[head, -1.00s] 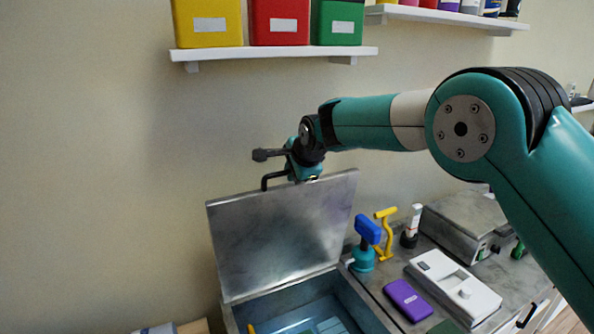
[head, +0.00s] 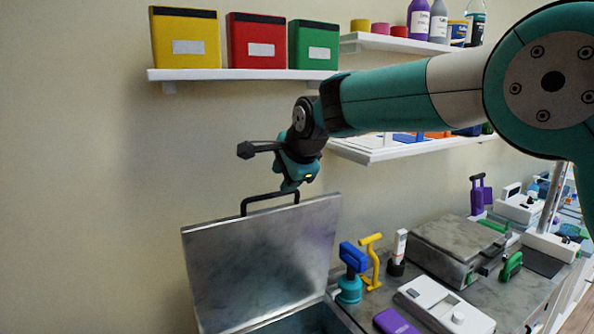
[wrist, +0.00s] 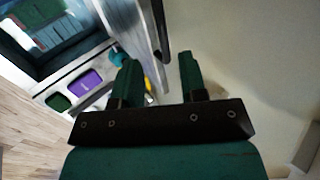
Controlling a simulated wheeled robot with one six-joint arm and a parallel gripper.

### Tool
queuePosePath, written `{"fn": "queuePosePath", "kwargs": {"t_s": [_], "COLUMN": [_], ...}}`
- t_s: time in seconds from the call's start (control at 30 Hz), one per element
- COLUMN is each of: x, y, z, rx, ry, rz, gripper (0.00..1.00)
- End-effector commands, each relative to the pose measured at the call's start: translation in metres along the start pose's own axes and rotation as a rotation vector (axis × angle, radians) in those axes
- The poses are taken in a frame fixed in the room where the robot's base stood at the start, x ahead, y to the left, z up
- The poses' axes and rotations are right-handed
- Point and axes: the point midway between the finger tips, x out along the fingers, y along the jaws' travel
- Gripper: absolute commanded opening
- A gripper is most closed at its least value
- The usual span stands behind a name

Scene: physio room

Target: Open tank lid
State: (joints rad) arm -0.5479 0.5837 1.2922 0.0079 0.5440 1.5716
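The grey metal tank lid (head: 262,262) stands raised, nearly upright, above the tank, with its black bar handle (head: 268,197) on the top edge. My gripper (head: 290,186) is just above the handle's right end; the head view does not settle whether they touch. In the wrist view my gripper (wrist: 158,72) has its two fingers well apart with nothing between them. The handle (wrist: 159,35) and lid edge (wrist: 140,40) lie beyond the fingertips there.
A blue and teal bottle (head: 350,275), a yellow tool (head: 372,262) and a white device (head: 440,305) stand on the counter right of the tank. A shelf (head: 230,75) with yellow, red and green bins is above. The wall left of the lid is clear.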

Motion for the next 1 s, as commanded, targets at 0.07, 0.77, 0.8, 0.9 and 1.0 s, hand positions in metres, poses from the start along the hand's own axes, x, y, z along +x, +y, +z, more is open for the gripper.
{"fn": "queuePosePath", "kwargs": {"t_s": [0.07,0.77,0.8,0.9,1.0], "x": [-0.018,-0.081,-0.081,-0.082,-0.085], "y": [0.003,0.000,0.000,0.011,0.044], "z": [0.000,0.001,0.000,-0.002,-0.008], "rx": [0.000,-0.001,-0.002,-0.041,-0.175], "ry": [0.000,0.000,0.000,-0.005,-0.024], "rz": [-0.004,0.002,0.002,0.017,0.062], "gripper": [0.39,0.39,0.39,0.39,0.39]}}
